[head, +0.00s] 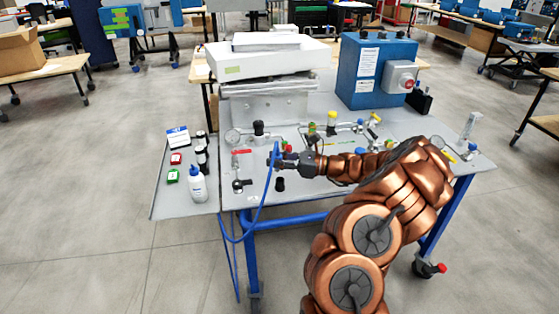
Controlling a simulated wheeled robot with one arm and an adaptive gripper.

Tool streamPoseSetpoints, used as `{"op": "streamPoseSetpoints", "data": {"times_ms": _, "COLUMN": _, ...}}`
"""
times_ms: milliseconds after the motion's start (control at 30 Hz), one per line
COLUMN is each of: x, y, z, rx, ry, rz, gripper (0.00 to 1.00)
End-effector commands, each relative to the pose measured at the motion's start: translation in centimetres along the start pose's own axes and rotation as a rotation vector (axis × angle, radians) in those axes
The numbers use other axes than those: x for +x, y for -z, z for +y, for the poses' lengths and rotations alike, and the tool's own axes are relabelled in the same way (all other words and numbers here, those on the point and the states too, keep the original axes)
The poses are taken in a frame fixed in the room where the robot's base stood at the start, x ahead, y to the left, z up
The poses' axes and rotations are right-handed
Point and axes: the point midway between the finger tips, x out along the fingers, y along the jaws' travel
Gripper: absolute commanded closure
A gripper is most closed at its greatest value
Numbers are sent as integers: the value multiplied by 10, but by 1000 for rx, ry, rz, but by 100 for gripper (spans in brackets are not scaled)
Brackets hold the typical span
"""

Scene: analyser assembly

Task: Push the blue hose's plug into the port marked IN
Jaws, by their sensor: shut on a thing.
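The blue hose (266,190) rises from the table's front edge to my gripper (281,158) and also hangs down in front of the table. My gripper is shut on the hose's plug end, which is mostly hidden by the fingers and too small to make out. It is held over the left half of the table, near the valves and fittings. A black-topped fitting (258,128) stands just behind and left of the gripper. I cannot read any port marking, so I cannot tell which port is IN.
A round gauge (232,137) and a red-handled valve (241,152) lie left of the gripper. A white bottle (196,184) stands on the left side shelf (172,206). A blue box (372,72) and a white unit (266,56) stand behind. My arm covers the table's front right.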

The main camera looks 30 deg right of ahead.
Motion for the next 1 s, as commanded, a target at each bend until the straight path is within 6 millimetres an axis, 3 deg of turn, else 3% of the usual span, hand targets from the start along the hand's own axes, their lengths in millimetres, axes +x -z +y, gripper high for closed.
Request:
{"op": "streamPoseSetpoints", "data": {"times_ms": 433, "x": 37, "y": -22, "z": 13, "rx": 1, "ry": -4, "rz": -2, "gripper": 100}}
{"op": "streamPoseSetpoints", "data": {"times_ms": 1000, "x": 86, "y": -4, "z": 29, "rx": 1, "ry": -1, "rz": 1, "gripper": 100}}
